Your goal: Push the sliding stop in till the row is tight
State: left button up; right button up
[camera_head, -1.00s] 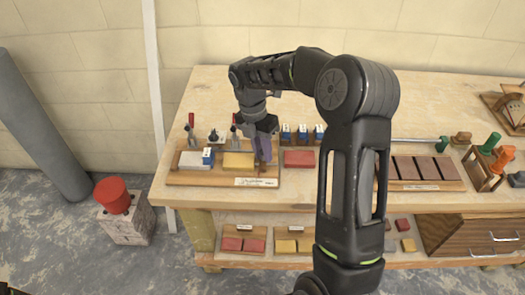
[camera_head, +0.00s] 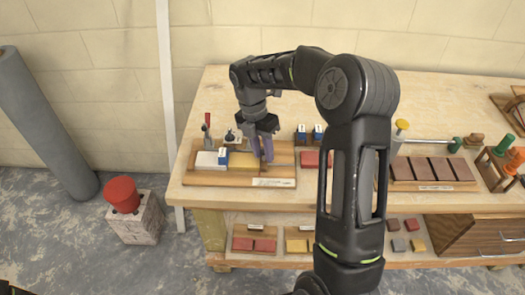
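A wooden tray (camera_head: 192,181) at the left of the bench holds a row: a pale block (camera_head: 206,160), a small blue piece (camera_head: 222,157) and a yellow block (camera_head: 242,161). The pieces look close together, but I cannot tell whether all touch. My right gripper (camera_head: 262,158) points down over the tray at the right of the yellow block, with its purplish fingers low. The fingers look close together; I cannot tell whether they are shut or grip anything. I cannot pick out the sliding stop clearly; the gripper covers that part of the tray.
A red block (camera_head: 316,159) lies right of the tray, with blue pieces (camera_head: 301,134) behind it. A rack of brown tiles (camera_head: 422,169) and green-topped items (camera_head: 503,144) stand farther right. My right arm covers the bench middle.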

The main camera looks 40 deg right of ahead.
notch_tip(320, 180, up, 8)
jog(key=w, duration=0.1)
jog(key=shift+w+a+f+p, duration=0.25)
jog(key=shift+a+p, duration=0.05)
jog(key=shift+p, duration=0.1)
jog(key=shift+f, duration=0.1)
